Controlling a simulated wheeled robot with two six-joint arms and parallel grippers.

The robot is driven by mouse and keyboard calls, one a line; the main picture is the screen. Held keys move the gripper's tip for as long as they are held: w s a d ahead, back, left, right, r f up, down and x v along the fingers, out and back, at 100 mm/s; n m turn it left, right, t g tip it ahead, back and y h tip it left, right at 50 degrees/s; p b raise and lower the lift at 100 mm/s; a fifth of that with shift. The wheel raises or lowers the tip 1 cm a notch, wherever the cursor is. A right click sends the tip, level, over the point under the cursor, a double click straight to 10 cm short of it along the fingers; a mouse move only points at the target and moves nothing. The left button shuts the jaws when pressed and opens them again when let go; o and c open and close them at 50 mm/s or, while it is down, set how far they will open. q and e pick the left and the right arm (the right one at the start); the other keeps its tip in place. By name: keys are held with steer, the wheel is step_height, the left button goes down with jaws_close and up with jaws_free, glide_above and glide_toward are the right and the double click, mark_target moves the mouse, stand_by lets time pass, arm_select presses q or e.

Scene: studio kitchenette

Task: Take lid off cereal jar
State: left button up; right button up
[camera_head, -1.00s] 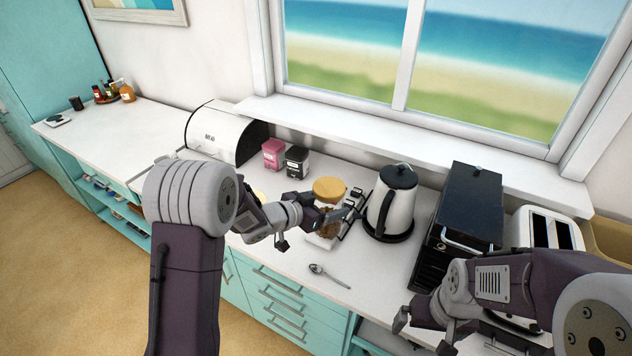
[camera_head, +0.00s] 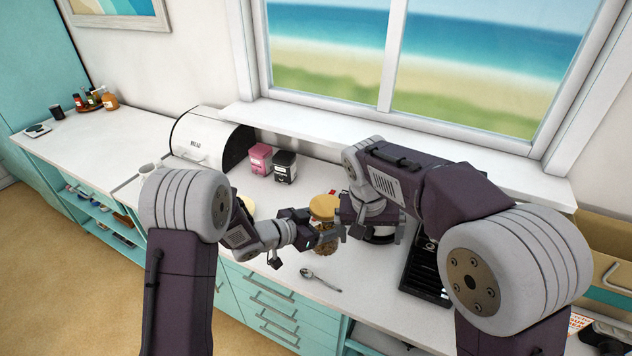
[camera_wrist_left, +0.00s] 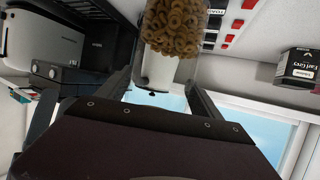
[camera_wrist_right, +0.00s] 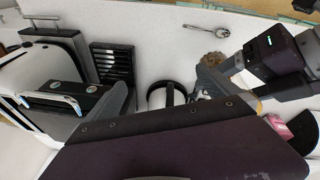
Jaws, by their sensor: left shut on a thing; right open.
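My left gripper (camera_head: 325,236) is shut on the jar's body from the left. The left wrist view shows the jar's cereal (camera_wrist_left: 175,28) close beyond the left fingers (camera_wrist_left: 160,85).
The kettle (camera_head: 382,238) is mostly hidden behind my right gripper. A spoon (camera_head: 320,280) lies in front of the jar. Pink (camera_head: 260,159) and black (camera_head: 285,167) tins and the bread bin (camera_head: 208,140) stand behind to the left.

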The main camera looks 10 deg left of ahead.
mark_target(325, 206)
steer(key=w+a+r+m+t, duration=0.2)
steer(key=w+a+r+m, duration=0.2)
steer(key=a+r, duration=0.85)
steer(key=x, duration=1.2)
steer(key=shift+s+f, duration=0.15)
steer(key=shift+f, duration=0.35)
steer(key=c, duration=1.5)
steer(key=o, duration=1.5)
steer(key=v, duration=1.2)
steer(key=shift+a, duration=0.15)
